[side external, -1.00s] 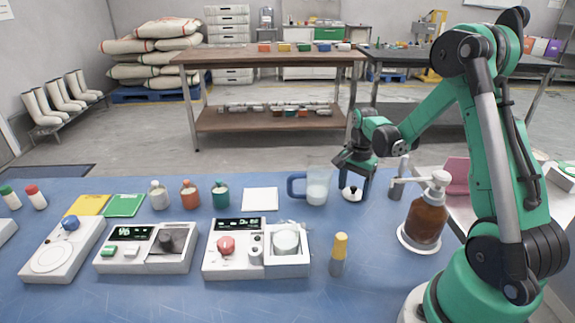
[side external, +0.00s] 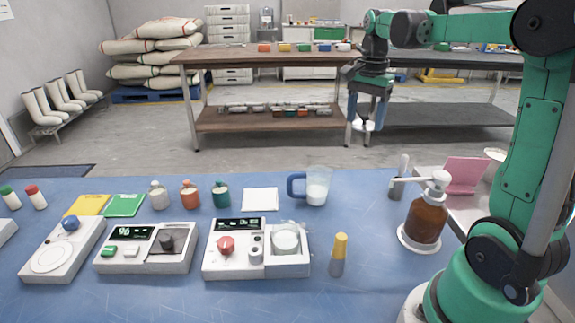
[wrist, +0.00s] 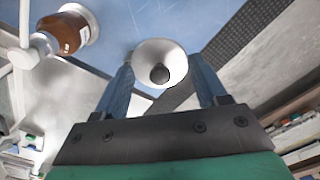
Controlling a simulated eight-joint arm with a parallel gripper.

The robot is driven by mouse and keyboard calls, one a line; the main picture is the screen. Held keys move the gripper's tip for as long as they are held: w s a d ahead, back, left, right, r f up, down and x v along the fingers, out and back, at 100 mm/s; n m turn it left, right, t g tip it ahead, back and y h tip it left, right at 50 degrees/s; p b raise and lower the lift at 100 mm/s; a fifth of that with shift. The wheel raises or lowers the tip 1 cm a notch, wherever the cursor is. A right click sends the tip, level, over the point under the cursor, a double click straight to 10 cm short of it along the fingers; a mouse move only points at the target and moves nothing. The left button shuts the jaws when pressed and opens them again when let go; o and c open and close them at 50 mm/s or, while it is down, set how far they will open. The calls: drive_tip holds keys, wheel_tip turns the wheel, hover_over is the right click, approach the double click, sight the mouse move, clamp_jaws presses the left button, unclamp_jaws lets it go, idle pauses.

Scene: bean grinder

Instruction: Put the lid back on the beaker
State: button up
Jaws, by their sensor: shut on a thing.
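My gripper (side external: 366,112) is shut on a white lid (side external: 363,125) with a dark knob. It holds the lid high above the back edge of the blue table, to the right of the beaker. In the wrist view the lid (wrist: 147,53) shows as a white round piece between my blue fingers (wrist: 160,78), its knob facing the camera. The clear beaker (side external: 318,187) with a blue handle stands upright and open on the table, with white contents low inside. The beaker is not visible in the wrist view.
A brown pump bottle (side external: 425,220) stands at the right, near a grey upright tool (side external: 398,180). A white pad (side external: 260,199) lies left of the beaker. A white device (side external: 225,262) and a yellow-capped marker (side external: 339,255) are in front. Behind the table is open floor.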

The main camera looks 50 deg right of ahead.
drive_tip(key=shift+r, duration=0.95)
drive_tip(key=a+f+n, duration=0.3)
drive_tip(key=a, duration=0.9)
drive_tip(key=a+f+n, duration=0.2)
drive_tip(key=a, duration=0.9)
drive_tip(key=shift+a+f, duration=0.15)
drive_tip(key=shift+f, duration=3.15)
drive_tip(key=shift+f, duration=0.2)
drive_tip(key=o, duration=1.3)
drive_tip(key=shift+r, duration=0.1)
